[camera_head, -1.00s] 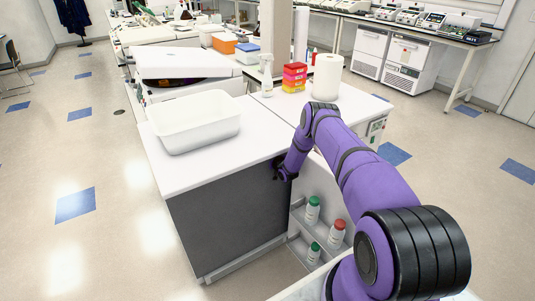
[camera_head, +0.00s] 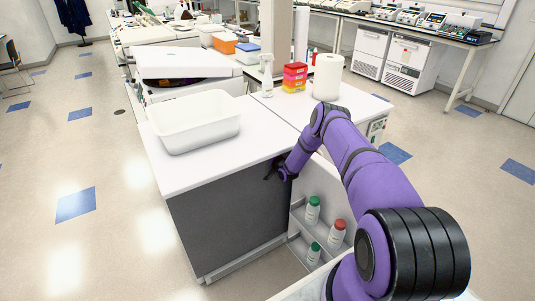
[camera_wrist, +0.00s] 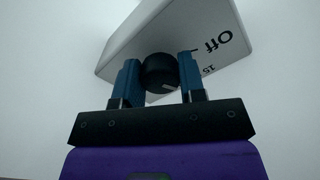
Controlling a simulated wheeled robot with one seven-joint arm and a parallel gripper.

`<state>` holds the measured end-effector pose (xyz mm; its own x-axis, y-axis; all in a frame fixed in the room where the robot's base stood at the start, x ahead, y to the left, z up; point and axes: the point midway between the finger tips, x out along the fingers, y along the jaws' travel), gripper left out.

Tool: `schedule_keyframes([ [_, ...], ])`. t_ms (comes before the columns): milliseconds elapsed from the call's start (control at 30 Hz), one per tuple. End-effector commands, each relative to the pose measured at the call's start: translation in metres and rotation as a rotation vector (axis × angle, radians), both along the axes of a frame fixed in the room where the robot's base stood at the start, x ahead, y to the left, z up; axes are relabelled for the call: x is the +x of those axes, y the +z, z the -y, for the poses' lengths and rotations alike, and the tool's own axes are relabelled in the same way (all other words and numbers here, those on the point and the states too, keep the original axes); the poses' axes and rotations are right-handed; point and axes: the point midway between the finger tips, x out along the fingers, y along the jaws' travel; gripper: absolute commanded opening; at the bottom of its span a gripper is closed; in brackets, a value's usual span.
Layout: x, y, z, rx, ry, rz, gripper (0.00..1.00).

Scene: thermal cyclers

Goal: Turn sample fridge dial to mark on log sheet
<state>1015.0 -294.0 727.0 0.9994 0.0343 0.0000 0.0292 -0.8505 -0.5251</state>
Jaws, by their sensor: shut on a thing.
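The dial (camera_wrist: 159,72) is a black knob with a pale pointer line on a light grey box (camera_wrist: 130,40). The box has an "Off" label and a "15" beside the dial, upside down in the wrist view. My gripper (camera_wrist: 160,75) is shut on the dial, one blue finger on each side. In the head view my gripper (camera_head: 273,170) is under the white top, at the upper right of the dark grey cabinet face (camera_head: 225,215), beside the open door shelves (camera_head: 312,232). The dial is hidden in that view. I cannot make out a log sheet.
Green-capped bottles (camera_head: 313,210) and a red-capped bottle (camera_head: 336,233) stand on the door shelves close below my arm. A white tub (camera_head: 195,135) stands on the white top (camera_head: 185,175). A paper roll (camera_head: 327,77) and stacked boxes (camera_head: 294,76) stand behind.

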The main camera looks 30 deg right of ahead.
Motion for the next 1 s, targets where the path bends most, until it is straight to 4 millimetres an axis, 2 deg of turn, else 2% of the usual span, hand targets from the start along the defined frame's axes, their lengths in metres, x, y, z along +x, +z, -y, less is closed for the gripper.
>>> schedule_keyframes([
  [400,0.0,-0.001,0.001,0.009,0.0,-0.002,0.14],
  [433,0.0,-0.001,0.001,0.009,0.0,-0.002,0.4],
  [533,0.0,0.0,0.0,0.009,0.0,-0.002,0.63],
  [833,-0.001,0.0,0.0,0.009,-0.001,-0.001,0.63],
  [1000,-0.015,-0.001,0.002,0.009,-0.001,-0.002,0.63],
])
